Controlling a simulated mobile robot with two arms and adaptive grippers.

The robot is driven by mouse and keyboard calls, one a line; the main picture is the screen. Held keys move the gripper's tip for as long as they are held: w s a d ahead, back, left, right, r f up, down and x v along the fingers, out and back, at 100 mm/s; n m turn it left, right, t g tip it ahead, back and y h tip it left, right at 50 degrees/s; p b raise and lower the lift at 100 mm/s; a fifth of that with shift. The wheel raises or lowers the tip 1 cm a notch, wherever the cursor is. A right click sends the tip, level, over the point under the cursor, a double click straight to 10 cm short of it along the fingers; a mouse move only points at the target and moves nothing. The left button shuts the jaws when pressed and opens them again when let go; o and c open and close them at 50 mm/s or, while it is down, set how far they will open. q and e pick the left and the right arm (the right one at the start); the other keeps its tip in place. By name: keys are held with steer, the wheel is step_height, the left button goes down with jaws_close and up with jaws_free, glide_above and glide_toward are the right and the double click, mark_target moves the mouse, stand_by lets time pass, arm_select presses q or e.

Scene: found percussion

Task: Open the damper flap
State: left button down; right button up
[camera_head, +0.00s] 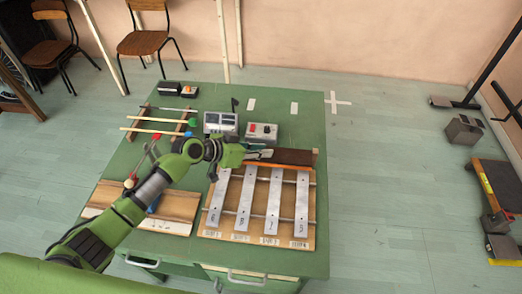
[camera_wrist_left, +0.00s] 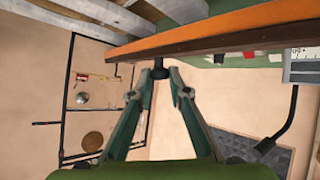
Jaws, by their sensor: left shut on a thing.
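The damper flap (camera_head: 295,156) is a dark brown board with an orange front edge, along the back of the metal-bar instrument (camera_head: 257,207). In the left wrist view the flap's orange and brown edge (camera_wrist_left: 215,30) runs across the top, with a small dark knob (camera_wrist_left: 159,72) below it. My left gripper (camera_head: 262,154) is at the flap's left part, its arm hiding that end. In the left wrist view its fingers (camera_wrist_left: 160,84) close around the knob. How far the flap is tilted is hard to tell. My right gripper is not in view.
The green table (camera_head: 150,103) also holds a wooden rack of mallets (camera_head: 162,122), a grey box (camera_head: 221,122) and a box with a red button (camera_head: 262,131) just behind the flap. A wooden board (camera_head: 170,207) lies left of the bars. The table's right edge is clear.

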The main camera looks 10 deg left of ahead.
arm_select(q)
steer(key=shift+w+r+n+g, duration=0.4)
steer(key=shift+w+g, duration=0.15)
steer(key=shift+g, duration=0.2)
steer(key=shift+w+r+n+g, duration=0.4)
steer(key=shift+w+g, duration=0.15)
steer(key=shift+g, duration=0.2)
steer(key=c, duration=2)
jaws_free()
steer(key=shift+o, duration=0.2)
steer(key=v, duration=1.2)
steer(key=shift+r, duration=0.2)
steer(key=shift+w+d, duration=0.1)
steer(key=shift+w, duration=0.05)
